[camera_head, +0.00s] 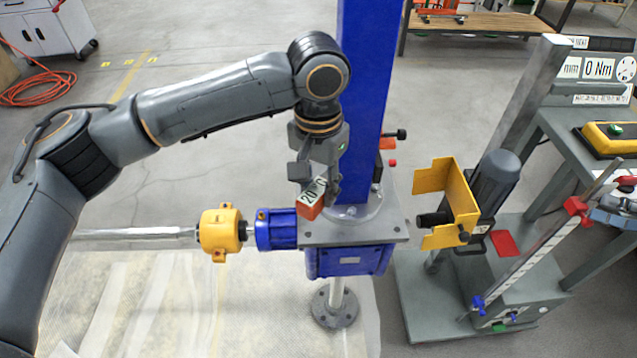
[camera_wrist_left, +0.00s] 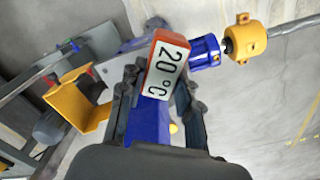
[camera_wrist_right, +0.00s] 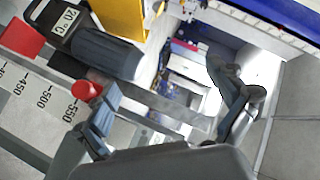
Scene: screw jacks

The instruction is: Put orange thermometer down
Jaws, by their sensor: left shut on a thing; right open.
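The orange thermometer (camera_head: 309,208) has a white face reading 20 °C. My left gripper (camera_head: 318,185) is shut on it, just over the grey top plate (camera_head: 375,234) of the blue screw jack housing (camera_head: 350,261). I cannot tell if the thermometer touches the plate. In the left wrist view the thermometer (camera_wrist_left: 166,68) sits between the fingers of my left gripper (camera_wrist_left: 160,100), its face toward the camera. My right gripper (camera_wrist_right: 170,105) is open and shows only in the right wrist view, with no thing held between its fingers.
A blue column (camera_head: 362,100) rises right behind the plate. A yellow coupling (camera_head: 220,232) and shaft extend left. A yellow bracket (camera_head: 447,200) and grey motor (camera_head: 492,180) stand right. A black device reading 20 °C (camera_wrist_right: 66,18) lies near my right gripper.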

